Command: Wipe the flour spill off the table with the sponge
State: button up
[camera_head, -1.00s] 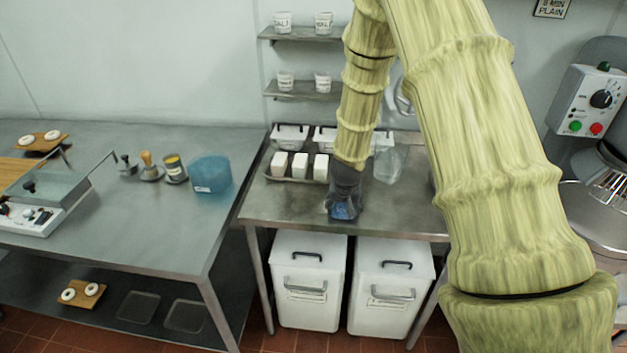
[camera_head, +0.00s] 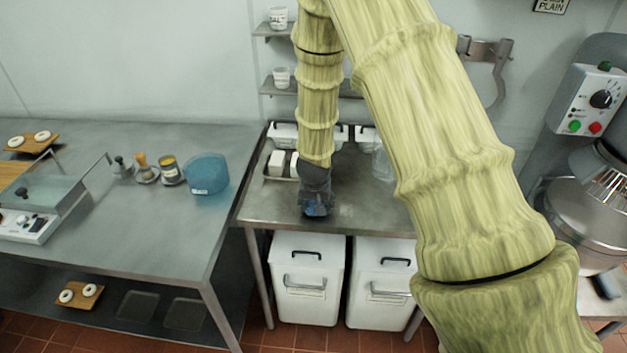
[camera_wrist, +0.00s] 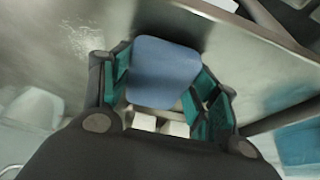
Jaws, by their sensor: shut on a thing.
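The sponge (camera_wrist: 162,68) is a blue rounded block between the green-padded fingers of my gripper (camera_wrist: 160,85) in the wrist view. My gripper is shut on it. In the head view my gripper (camera_head: 317,204) is low over the front left part of the steel table (camera_head: 375,214). It mostly hides the sponge there, and I cannot tell whether the sponge touches the tabletop. A pale, streaky flour patch (camera_wrist: 82,38) lies left of the sponge in the wrist view. In the head view a faint whitish patch (camera_head: 346,210) shows just right of my gripper.
White blocks (camera_head: 277,162) stand on a tray behind my gripper, with lidded tubs (camera_head: 284,134) at the back. A clear container (camera_head: 383,163) stands right of my forearm. A second table (camera_head: 150,225) at left holds a blue tub (camera_head: 207,174). White bins (camera_head: 307,275) stand below.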

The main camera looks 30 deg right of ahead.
notch_tip(320, 180, up, 4)
jog(key=shift+s+a+p, duration=0.1)
jog(key=shift+a+p, duration=0.05)
jog(key=shift+p, duration=0.8)
jog(key=shift+w+r+p, duration=0.2)
jog(key=shift+r+p, duration=0.4)
jog(key=shift+s+r+p, duration=0.15)
jog(key=shift+r+p, duration=0.7)
jog(key=shift+r, duration=0.3)
jog(key=shift+f, duration=0.1)
